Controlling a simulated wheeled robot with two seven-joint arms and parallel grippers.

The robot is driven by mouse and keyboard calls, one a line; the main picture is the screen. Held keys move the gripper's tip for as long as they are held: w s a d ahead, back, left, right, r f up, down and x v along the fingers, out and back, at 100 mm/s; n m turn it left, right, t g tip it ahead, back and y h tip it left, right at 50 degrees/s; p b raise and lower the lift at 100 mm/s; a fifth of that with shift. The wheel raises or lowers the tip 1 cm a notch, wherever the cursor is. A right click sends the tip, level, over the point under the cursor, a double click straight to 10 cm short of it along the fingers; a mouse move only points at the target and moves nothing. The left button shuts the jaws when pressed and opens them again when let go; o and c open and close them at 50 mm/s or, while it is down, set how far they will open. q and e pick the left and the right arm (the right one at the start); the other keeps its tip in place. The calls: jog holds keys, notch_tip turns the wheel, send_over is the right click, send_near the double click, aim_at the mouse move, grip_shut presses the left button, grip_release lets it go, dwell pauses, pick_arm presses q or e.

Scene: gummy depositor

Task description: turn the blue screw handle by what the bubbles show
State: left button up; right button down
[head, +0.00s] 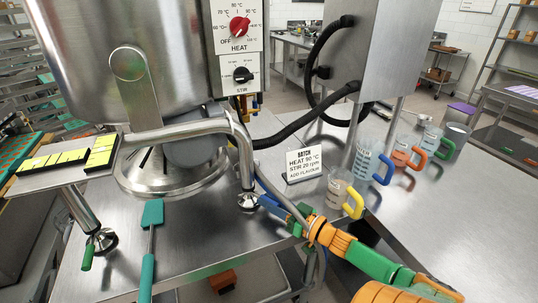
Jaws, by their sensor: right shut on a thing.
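The blue screw handle (269,202) sticks out from the round metal foot (248,203) under the right leg of the kettle stand. My right gripper (292,216) is shut on the outer end of this handle, and its fingers partly hide it. Two yellow bubble levels lie on the metal plate (75,175) at the left: a long one (52,160) and a shorter one set at an angle (101,152). Dark marks show on both, but the bubbles are too small to read. My left gripper is out of view.
A green handle (87,257) sits on the left foot. A teal spatula (152,215) lies at the front. A batch sign (304,164) and a beaker with a yellow handle (339,188) stand close to my right gripper. More jugs stand behind.

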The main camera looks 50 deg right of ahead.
dwell(0.3)
jog(key=c, duration=0.8)
grip_release()
jog(key=shift+o, duration=0.2)
